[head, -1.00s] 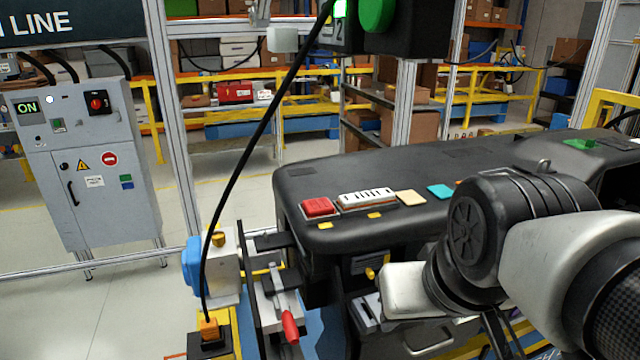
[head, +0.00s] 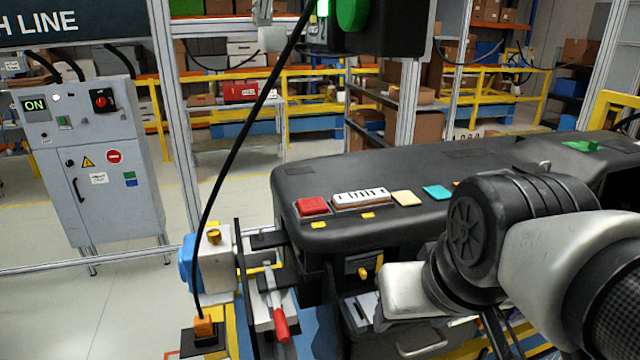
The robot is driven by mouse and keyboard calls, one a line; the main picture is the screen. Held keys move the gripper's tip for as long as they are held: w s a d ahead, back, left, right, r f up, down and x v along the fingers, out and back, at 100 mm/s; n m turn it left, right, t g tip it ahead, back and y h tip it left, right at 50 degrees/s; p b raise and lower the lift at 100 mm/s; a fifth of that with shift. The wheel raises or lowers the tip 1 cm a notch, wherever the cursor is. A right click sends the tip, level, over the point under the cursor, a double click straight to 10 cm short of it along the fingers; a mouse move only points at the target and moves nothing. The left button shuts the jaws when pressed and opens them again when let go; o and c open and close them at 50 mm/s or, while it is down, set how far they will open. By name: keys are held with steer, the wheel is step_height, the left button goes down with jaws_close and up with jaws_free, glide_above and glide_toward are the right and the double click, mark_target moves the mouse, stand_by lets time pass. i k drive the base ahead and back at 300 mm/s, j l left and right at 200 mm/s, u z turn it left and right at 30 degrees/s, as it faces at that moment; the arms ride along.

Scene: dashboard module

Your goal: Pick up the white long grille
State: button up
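The white long grille (head: 361,197) lies on top of the black dashboard module (head: 400,165), near its front left edge. It has several dark slots and sits between a red block (head: 312,206) and a cream square piece (head: 406,198). My arm enters from the right side of the head view and reaches down in front of the dashboard, to the right of and below the grille. My gripper's fingertips cannot be made out, so I cannot see whether it is apart or closed. The grille shows no contact with my arm.
A teal piece (head: 437,192) lies right of the cream one; a green piece (head: 582,146) is farther right. A clamp with a red handle (head: 280,324) stands at the dashboard's left end. A black cable (head: 243,135) hangs left of it. A grey cabinet (head: 95,165) stands at left.

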mark_target(369, 197)
steer(key=l+u, duration=0.3)
steer(key=l, duration=0.6)
steer(key=i+l+u, duration=0.1)
steer(key=l, duration=0.25)
steer(key=l+u, duration=0.1)
steer(key=l, duration=0.3)
